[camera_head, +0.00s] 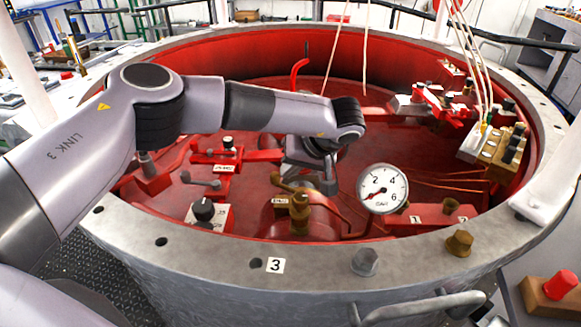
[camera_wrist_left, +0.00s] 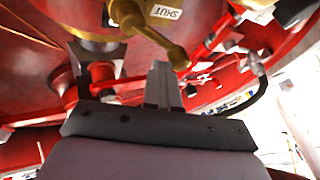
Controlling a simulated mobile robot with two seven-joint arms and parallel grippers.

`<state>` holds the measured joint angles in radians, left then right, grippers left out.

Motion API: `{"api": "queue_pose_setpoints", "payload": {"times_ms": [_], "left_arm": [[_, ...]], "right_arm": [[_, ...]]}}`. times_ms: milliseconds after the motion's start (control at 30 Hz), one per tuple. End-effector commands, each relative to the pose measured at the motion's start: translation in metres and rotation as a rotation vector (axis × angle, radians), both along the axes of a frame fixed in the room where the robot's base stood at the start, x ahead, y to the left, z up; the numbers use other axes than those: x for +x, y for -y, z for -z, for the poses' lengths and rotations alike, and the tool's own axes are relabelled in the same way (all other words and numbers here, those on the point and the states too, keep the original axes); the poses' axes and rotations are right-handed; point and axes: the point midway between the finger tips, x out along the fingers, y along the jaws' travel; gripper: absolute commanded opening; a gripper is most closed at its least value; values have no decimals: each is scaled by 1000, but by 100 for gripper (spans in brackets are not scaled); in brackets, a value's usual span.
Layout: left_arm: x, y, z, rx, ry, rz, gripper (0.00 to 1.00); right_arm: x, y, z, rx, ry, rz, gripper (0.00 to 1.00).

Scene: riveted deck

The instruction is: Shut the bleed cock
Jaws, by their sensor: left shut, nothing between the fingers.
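The lever does not point at that label. My left gripper (camera_head: 326,186) is just behind the cock. In the wrist view its fingers (camera_wrist_left: 162,66) are shut and empty, with their tips close to the lever's rounded end. I cannot tell if they touch. My right gripper is not in view.
A pressure gauge (camera_head: 382,189) stands right of the cock. A black knob (camera_head: 204,210) on a white plate is to its left. The grey riveted rim (camera_head: 330,265) with bolts encloses the well. Red valves (camera_head: 430,97) and a block of plugs (camera_head: 495,147) sit at the right.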

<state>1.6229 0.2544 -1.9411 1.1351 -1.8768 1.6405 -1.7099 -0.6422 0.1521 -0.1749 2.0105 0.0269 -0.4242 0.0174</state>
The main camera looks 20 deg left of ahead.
Motion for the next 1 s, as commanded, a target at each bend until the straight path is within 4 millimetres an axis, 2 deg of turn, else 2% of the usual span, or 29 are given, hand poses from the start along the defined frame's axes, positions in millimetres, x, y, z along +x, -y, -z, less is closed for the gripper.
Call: {"api": "queue_pose_setpoints", "payload": {"times_ms": [33,1000], "left_arm": [[1,-12,-1,23,2,-19,0],[-1,-4,0,8,-1,-7,0]], "right_arm": [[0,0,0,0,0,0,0],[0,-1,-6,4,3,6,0]]}}
